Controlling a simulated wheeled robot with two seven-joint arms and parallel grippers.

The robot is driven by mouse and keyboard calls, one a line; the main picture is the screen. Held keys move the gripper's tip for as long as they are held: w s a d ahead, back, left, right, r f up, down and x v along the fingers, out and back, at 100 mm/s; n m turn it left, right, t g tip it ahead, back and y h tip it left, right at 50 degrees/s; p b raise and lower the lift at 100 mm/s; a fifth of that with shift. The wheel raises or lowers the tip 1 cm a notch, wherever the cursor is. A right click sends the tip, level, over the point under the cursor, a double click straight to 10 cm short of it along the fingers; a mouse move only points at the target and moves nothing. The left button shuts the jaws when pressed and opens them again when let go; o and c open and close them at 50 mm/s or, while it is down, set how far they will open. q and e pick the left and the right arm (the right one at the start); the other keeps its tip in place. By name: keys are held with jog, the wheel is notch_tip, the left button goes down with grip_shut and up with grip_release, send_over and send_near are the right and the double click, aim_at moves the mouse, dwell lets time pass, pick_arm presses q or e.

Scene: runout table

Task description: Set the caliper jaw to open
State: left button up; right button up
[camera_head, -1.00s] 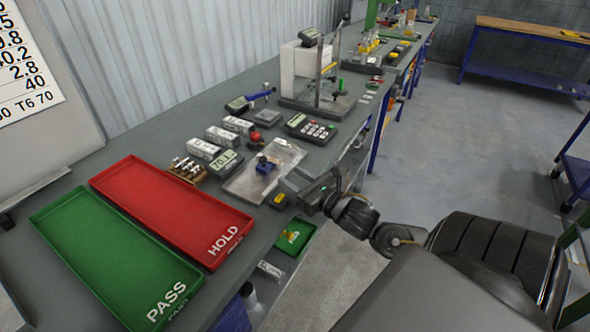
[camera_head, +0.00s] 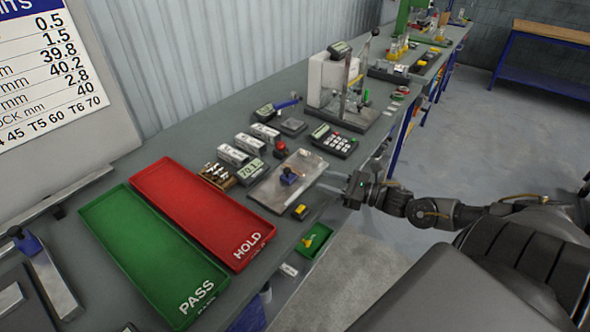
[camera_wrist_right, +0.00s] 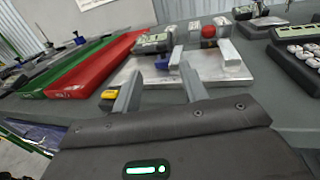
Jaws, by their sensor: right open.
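A grey bar with a blue block (camera_head: 28,243) lies at the left edge in the head view and looks like the caliper; it is partly cut off, so its jaw setting cannot be read. A smaller blue piece (camera_head: 289,178) stands on the flat metal plate (camera_head: 312,166). My right gripper (camera_head: 334,181) is at the plate's right side, over the table's front edge. In the wrist view its two fingers (camera_wrist_right: 159,70) are apart and empty, with the plate and blue piece beyond them. My left gripper is not in view.
The red HOLD tray (camera_head: 190,205) and green PASS tray (camera_head: 150,255) lie left of the plate. Gauge blocks (camera_head: 233,155), a red-knobbed item (camera_head: 281,148), a keypad device (camera_head: 334,140) and a stand (camera_head: 340,108) are behind. A yellow-black item (camera_head: 300,211) sits near the front edge.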

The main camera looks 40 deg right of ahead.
aim_at(291, 171)
jog(key=p+x, duration=0.2)
jog(key=x, duration=0.7)
jog(key=shift+w+r+p, duration=0.15)
jog(key=shift+p, duration=0.2)
jog(key=shift+x, duration=0.85)
jog(key=shift+f, duration=0.2)
grip_shut()
